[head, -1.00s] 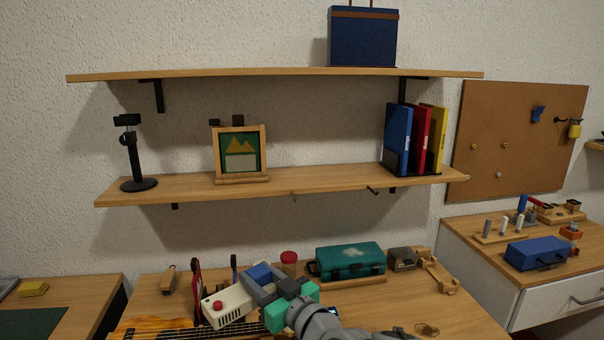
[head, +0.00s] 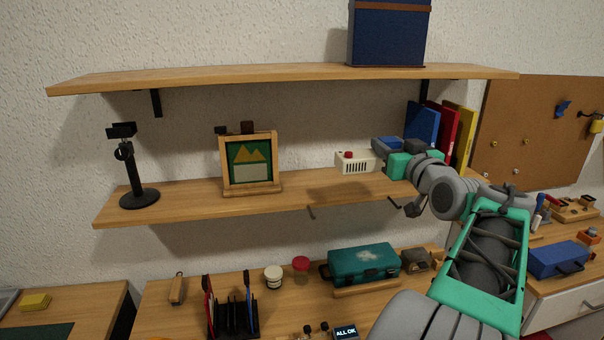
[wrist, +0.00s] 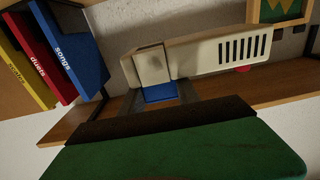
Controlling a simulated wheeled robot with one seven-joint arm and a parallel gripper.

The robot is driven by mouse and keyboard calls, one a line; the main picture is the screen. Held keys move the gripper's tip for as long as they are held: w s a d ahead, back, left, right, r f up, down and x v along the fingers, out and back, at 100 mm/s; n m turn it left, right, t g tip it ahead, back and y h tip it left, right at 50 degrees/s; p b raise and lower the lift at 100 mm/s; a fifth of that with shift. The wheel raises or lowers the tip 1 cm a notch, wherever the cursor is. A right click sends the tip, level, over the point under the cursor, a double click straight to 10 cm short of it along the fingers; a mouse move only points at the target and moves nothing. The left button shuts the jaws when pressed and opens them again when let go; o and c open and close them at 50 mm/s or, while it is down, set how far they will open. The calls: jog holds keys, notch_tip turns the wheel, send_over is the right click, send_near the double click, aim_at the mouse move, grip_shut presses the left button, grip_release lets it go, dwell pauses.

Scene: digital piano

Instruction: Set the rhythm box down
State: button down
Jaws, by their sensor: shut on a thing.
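The rhythm box (head: 355,161) is a cream box with dark slots and a red knob. It is held level over the middle shelf (head: 200,202), between the framed picture and the binders, and a shadow lies on the shelf below. A gap seems to show under it; contact with the shelf cannot be told. My gripper (head: 383,150) comes in from the right, shut on the blue part at the box's end. In the wrist view, which is upside down, the box (wrist: 215,55) extends beyond my gripper (wrist: 158,95), with the knob partly hidden below it.
The framed picture (head: 250,163) stands left of the box; a black stand (head: 139,195) is farther left. Blue, red and yellow binders (head: 440,130) stand close right, partly behind my arm. The upper shelf (head: 250,77) overhangs. Free shelf room lies between picture and box.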

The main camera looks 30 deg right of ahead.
jog(key=shift+d+r, duration=0.45)
jog(key=shift+r, duration=0.05)
jog(key=shift+w+d, duration=0.1)
jog(key=shift+d, duration=0.05)
jog(key=w+d+f+p, duration=0.3)
jog(key=w+f+p, duration=0.1)
jog(key=w, duration=0.4)
send_over(367, 183)
jog(key=f+p, duration=0.1)
jog(key=f, duration=0.4)
jog(key=shift+s+f, duration=0.15)
jog(key=shift+s, duration=0.05)
jog(key=f+p, duration=0.1)
jog(key=f, duration=0.2)
jog(key=shift+w+d+f+p, duration=0.1)
jog(key=shift+w+f+p, duration=0.1)
jog(key=shift+p, duration=0.1)
jog(key=shift+f+b, duration=0.3)
jog(key=shift+b, duration=0.1)
jog(key=c, duration=0.9)
grip_release()
